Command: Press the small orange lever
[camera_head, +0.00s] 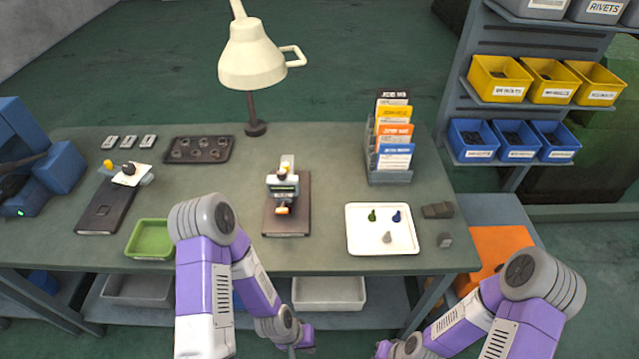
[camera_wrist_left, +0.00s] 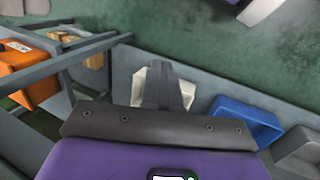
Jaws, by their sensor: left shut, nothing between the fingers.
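The small orange lever (camera_head: 282,210) sits low on the front of a small grey and white machine (camera_head: 283,184), which stands on a dark base plate (camera_head: 288,227) in the middle of the table. My left gripper (camera_head: 292,349) is at the bottom edge of the head view, in front of and below the table's front edge, well apart from the lever. In the left wrist view its dark fingers (camera_wrist_left: 167,82) are shut and empty, with a pale bin behind them. My right arm is at the lower right; its gripper fingers are cut off by the frame.
A lamp (camera_head: 250,60) stands behind the machine. A green tray (camera_head: 151,238) is at left, a white tray (camera_head: 382,248) with small pawns at right, and a card rack (camera_head: 390,165) behind it. The table's front edge (camera_head: 330,268) lies between my arms and the machine.

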